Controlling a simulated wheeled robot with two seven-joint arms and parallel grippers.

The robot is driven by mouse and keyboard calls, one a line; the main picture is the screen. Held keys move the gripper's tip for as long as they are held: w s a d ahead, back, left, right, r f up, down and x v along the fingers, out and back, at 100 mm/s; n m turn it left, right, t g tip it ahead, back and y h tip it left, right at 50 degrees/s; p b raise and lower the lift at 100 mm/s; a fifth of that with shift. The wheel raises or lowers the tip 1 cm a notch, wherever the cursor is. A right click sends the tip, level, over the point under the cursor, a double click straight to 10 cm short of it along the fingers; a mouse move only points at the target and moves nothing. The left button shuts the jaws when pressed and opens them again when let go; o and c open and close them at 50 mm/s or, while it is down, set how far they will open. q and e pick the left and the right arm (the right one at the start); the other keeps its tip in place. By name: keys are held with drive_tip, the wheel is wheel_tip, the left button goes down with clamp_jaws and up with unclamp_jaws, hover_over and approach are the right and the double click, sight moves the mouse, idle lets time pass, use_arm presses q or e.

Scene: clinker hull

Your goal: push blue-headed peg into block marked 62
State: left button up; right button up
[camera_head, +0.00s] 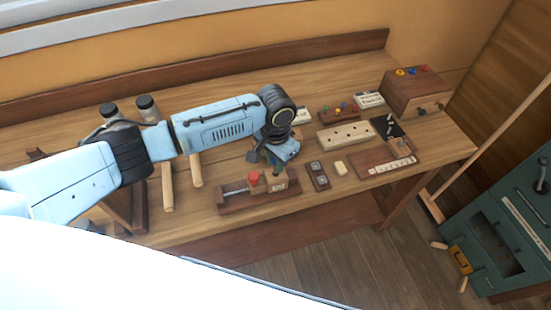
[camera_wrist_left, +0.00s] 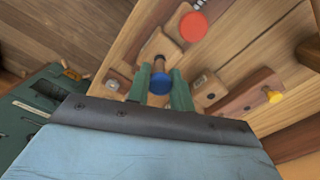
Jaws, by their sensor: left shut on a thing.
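My left gripper (camera_wrist_left: 161,88) is shut on the blue-headed peg (camera_wrist_left: 160,84), with its two green fingers either side of the blue head. The peg's brown shaft points away from the camera at a pale wooden block (camera_wrist_left: 157,44); I cannot tell how far it is in. In the head view the left gripper (camera_head: 280,162) is just above a pale block (camera_head: 277,183) at the right end of a dark wooden holder (camera_head: 234,203). A small label on the block is too small to read. The right gripper is not in view.
A long pale block with holes (camera_head: 346,135), a brown box (camera_head: 415,92) and a numbered strip (camera_head: 388,168) lie right on the bench.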

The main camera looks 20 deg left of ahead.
use_arm(q)
drive_tip(key=shift+f, duration=0.15)
drive_tip(key=shift+f, duration=0.2)
idle(0.3)
drive_tip(key=shift+f, duration=0.95)
drive_tip(key=shift+s, duration=0.1)
drive_tip(key=o, duration=1)
drive_tip(key=shift+r, duration=0.1)
